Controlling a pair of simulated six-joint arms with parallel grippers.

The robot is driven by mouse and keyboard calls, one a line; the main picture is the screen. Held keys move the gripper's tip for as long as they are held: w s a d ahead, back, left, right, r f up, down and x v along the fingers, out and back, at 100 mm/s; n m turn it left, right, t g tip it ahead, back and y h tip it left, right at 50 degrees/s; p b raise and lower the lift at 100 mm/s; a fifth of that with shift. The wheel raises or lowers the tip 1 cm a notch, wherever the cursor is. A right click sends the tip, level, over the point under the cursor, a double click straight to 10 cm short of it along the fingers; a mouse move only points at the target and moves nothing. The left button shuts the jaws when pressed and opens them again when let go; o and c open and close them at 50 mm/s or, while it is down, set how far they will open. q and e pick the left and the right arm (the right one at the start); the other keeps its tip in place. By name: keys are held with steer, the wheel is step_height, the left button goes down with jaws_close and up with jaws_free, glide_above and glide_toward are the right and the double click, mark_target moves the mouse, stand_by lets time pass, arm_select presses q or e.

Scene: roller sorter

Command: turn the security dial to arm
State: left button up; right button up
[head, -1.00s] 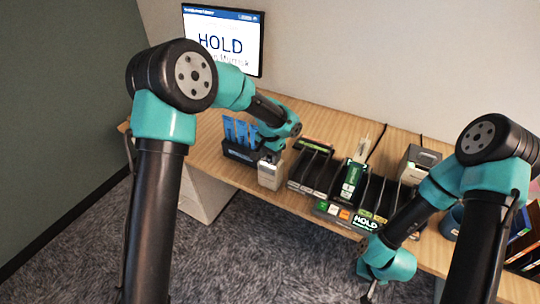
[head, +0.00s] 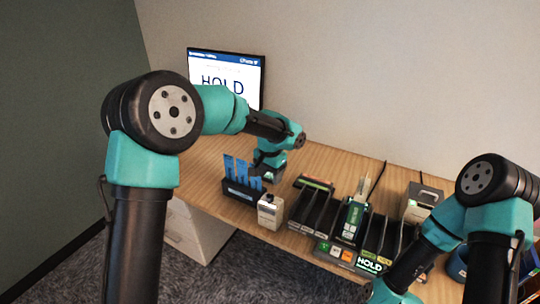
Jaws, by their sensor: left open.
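A small white box (head: 270,211) with a dark detail on its top stands near the front edge of the desk. It may carry the security dial, but the dial and its setting are too small to read. My left gripper (head: 265,177) is open, low over the desk behind the white box and the blue card holder, apart from the box as far as I can see. Its fingertips are largely hidden. The monitor (head: 226,80) at the back reads HOLD, partly covered by my left arm. My right gripper is below the frame.
A dark holder with blue cards (head: 240,188) stands left of the white box. Dark sorter lanes (head: 316,207) and a panel lit HOLD (head: 370,264) lie to the right. A grey device (head: 422,200) stands further right. The desk's left part (head: 207,170) is bare.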

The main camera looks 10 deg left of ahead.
arm_select(q)
step_height(320, 180, up, 8)
stand_by(0.5)
